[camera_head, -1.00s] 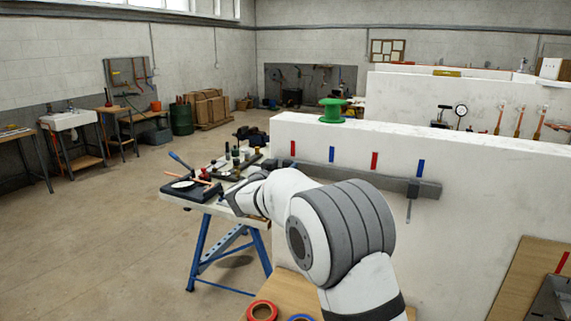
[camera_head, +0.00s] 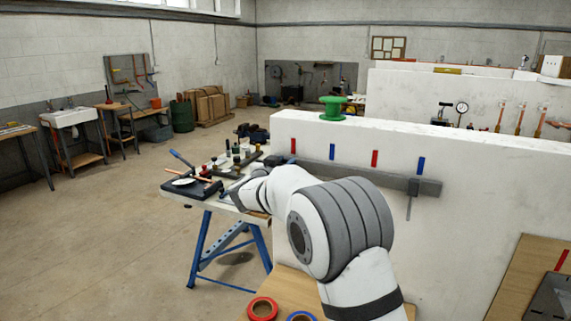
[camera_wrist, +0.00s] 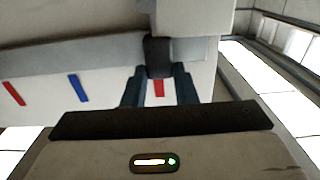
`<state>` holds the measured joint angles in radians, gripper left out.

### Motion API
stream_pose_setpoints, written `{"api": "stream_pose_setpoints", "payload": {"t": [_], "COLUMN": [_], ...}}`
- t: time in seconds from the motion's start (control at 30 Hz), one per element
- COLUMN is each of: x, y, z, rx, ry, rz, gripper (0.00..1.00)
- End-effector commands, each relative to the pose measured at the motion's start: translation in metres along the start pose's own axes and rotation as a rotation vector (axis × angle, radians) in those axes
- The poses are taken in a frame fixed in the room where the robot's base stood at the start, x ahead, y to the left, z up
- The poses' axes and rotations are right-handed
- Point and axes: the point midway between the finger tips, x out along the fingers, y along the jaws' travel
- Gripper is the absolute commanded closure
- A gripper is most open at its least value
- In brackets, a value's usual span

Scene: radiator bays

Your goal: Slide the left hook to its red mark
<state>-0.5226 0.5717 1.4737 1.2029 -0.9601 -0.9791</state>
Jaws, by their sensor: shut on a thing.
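In the wrist view my gripper (camera_wrist: 159,70) has its two dark fingers closed on either side of the left hook (camera_wrist: 158,50), a dark block at the rail's edge. A red mark (camera_wrist: 159,88) shows between the fingers, in line with the hook. The same leftmost red mark (camera_head: 293,145) shows above the rail in the head view. The grey rail (camera_head: 350,177) runs along the white wall; it also crosses the wrist view (camera_wrist: 80,55).
A second hook (camera_head: 410,200) hangs near the rail's right end, by a blue mark (camera_head: 421,165). Another blue mark (camera_head: 332,151) and red mark (camera_head: 375,158) lie between. A green spool (camera_head: 333,108) stands on the wall. A cluttered workbench (camera_head: 222,205) stands left of it.

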Motion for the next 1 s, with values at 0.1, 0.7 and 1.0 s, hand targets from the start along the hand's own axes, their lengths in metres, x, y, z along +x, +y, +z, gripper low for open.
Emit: {"api": "stream_pose_setpoints", "payload": {"t": [0.1, 0.7, 1.0], "x": [0.0001, 0.0005, 0.0007], "y": [0.0002, 0.0058, 0.006], "z": [-0.0001, 0.0002, 0.0], "rx": [0.0, 0.0, 0.0], "ry": [0.0, 0.0, 0.0], "rz": [0.0, 0.001, 0.002], "gripper": [1.0, 0.67, 0.53]}}
